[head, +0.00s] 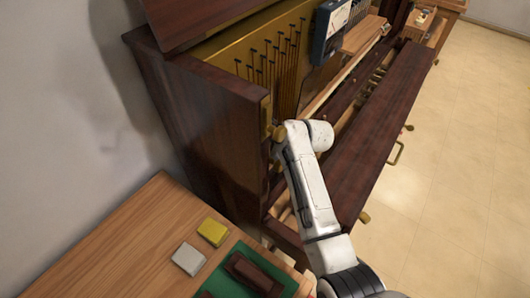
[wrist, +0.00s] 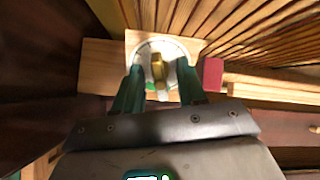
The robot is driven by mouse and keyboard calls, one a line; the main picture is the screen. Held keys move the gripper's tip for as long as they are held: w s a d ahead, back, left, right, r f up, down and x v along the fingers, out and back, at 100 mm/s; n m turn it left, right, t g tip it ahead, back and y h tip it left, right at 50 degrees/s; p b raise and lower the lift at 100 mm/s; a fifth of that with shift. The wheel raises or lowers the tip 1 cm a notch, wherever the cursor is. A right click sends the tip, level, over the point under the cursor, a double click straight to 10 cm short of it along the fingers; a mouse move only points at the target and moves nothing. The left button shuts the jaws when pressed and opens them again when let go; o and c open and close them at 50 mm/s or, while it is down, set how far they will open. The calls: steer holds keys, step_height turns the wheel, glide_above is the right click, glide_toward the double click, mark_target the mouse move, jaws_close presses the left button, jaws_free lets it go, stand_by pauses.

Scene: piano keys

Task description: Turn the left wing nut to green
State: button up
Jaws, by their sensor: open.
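The wing nut (wrist: 157,66) is brass and stands upright at the middle of a round white dial (wrist: 144,50) in the wrist view. A green patch shows at the dial's lower rim, between my fingers. The dial sits on a pale wooden block. My gripper (wrist: 160,80) is open, with one green finger to each side of the nut's lower part. I cannot tell whether either finger touches it. In the head view my white arm reaches into the left end of the open piano (head: 195,125), and the gripper and nut are hidden there.
A red block (wrist: 212,74) sits right of the dial, close to my right finger. Wooden slats rise behind. A blue meter (head: 332,28) stands farther along the piano. A side table (head: 110,235) holds yellow and white blocks and a green tray. The floor at right is clear.

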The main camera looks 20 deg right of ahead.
steer(key=shift+s+d+r+p, duration=0.2)
steer(key=shift+s+r+p, duration=0.2)
steer(key=shift+p, duration=0.7)
stand_by(0.5)
steer(key=shift+w, duration=0.1)
jaws_close()
steer(key=shift+r, duration=0.15)
